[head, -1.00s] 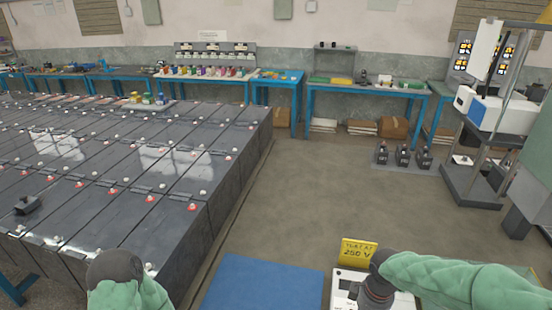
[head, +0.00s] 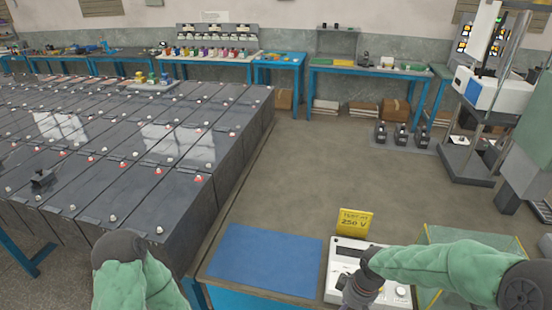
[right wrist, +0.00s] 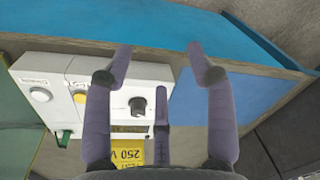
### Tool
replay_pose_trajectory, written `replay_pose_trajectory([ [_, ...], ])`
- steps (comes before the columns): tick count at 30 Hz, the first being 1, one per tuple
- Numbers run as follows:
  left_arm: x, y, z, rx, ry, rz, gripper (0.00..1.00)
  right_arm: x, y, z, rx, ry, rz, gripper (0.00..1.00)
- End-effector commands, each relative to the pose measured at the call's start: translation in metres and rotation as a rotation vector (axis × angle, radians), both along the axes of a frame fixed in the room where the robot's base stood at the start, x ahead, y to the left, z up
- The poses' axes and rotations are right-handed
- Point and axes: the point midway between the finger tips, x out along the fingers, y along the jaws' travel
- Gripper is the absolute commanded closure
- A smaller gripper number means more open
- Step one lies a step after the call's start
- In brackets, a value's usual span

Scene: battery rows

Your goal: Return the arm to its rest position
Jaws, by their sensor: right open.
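My right arm (head: 440,265) comes in from the right in the head view, in a green sleeve, its dark wrist over the white test meter (head: 345,258). In the right wrist view my right gripper (right wrist: 160,52) is open, its dark fingers spread with nothing between them. The meter (right wrist: 150,78), with a dark knob and buttons, lies beyond the fingers, and a blue surface shows past it. My left arm (head: 135,285) shows at the bottom left of the head view as a green sleeve with a dark rounded end. No left gripper fingers show.
A blue mat (head: 265,258) lies left of the meter on the bench. A yellow "250 V" sign (head: 355,222) stands behind it. Rows of grey battery cells (head: 150,150) fill the left. Several dark items (head: 400,133) stand near the back tables.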

Motion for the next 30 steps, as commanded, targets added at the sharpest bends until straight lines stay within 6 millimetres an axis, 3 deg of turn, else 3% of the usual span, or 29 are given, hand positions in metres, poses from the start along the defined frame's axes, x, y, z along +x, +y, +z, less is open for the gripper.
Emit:
replay_pose_trajectory([
  [11,0.0,0.0,0.0,0.0,0.0,0.0,0.6,-0.025,0.056,-0.088,0.158,0.055,-0.213,0.44],
  [21,0.0,0.0,0.0,0.0,0.0,0.0,0.6,-0.073,0.096,-0.166,0.24,0.114,-0.519,0.44],
  [30,0.0,0.0,0.0,0.0,0.0,0.0,0.6,-0.109,0.106,-0.203,0.232,0.137,-0.711,0.44],
])
